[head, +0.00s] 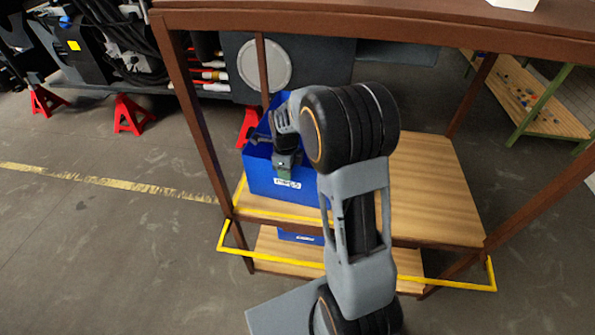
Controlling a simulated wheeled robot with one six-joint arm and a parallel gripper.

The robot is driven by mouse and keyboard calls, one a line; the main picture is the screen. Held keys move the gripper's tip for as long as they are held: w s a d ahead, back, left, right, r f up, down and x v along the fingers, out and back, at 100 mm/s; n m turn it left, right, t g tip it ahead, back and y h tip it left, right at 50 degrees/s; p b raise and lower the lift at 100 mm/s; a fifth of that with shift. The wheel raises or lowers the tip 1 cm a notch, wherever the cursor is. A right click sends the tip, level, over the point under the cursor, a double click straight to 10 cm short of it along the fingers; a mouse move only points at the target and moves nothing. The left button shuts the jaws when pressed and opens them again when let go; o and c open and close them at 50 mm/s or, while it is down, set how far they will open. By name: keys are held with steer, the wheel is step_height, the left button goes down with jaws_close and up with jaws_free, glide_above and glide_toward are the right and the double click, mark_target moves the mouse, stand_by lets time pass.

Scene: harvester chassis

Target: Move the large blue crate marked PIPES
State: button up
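A large blue crate (262,182) stands on the left part of the wooden middle shelf (432,185). Its front has a small white label, too small to read with certainty. My arm hides the crate's right side. My gripper (286,172) is at the crate's front wall, over its upper edge and pointing down. I cannot tell whether its fingers touch or grip the wall. A second blue box (298,237) with a white label sits on the lower shelf (270,252), mostly hidden by the shelf above and my arm.
Brown posts (195,115) and a top board (400,28) frame the shelves. A yellow rail (265,258) runs along the rack's front. The middle shelf is clear to the right of my arm. Red stands (130,115) are on the floor behind left. The left floor is open.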

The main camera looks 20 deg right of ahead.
step_height(320, 180, up, 8)
steer(key=p, duration=0.6)
steer(key=shift+s, duration=0.15)
steer(key=shift+a, duration=0.1)
